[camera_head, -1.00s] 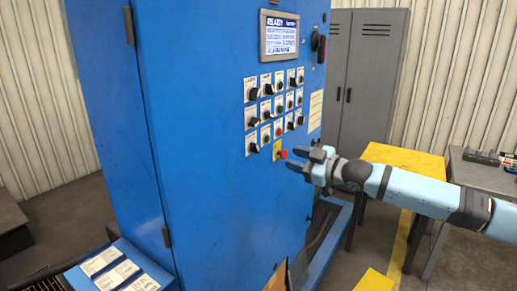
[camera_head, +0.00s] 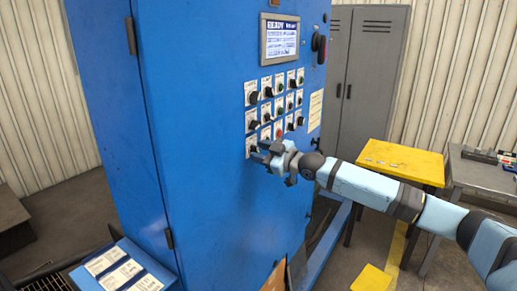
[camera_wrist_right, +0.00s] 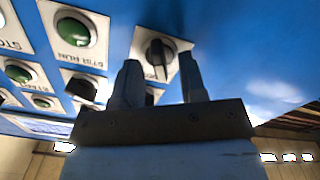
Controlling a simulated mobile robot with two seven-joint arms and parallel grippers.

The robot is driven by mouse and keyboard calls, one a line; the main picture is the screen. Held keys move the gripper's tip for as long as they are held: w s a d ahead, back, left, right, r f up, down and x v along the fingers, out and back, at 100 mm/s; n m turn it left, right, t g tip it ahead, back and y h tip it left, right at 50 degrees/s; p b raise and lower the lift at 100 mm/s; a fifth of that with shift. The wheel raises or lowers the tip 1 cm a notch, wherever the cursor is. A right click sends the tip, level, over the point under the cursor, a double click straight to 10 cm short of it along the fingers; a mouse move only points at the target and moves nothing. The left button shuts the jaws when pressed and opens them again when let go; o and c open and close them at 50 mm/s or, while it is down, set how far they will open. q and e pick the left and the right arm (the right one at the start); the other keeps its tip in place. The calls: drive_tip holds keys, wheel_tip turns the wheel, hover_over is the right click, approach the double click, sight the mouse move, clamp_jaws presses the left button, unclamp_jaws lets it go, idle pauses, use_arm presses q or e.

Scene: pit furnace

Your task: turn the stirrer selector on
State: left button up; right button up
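The blue cabinet's panel carries rows of black selector knobs and buttons on white plates. A black selector knob (camera_head: 251,143) at the lower left of the rows is partly covered by my right gripper (camera_head: 260,152). In the right wrist view, a black knob (camera_wrist_right: 158,53) on a white plate shows just beyond and between the two fingertips of my right gripper (camera_wrist_right: 159,66). The fingers are apart and empty. The plate's label is mostly hidden, so I cannot tell whether it is the stirrer selector. My left gripper is not in view.
A green button (camera_wrist_right: 73,31) and another black knob (camera_wrist_right: 82,88) sit close to the fingers. Above the rows is a lit screen (camera_head: 280,38) reading READY. A yellow-topped table (camera_head: 400,160) stands right of the cabinet.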

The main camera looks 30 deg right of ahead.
drive_tip(key=shift+w+a, duration=0.2)
drive_tip(key=shift+w, duration=0.2)
clamp_jaws()
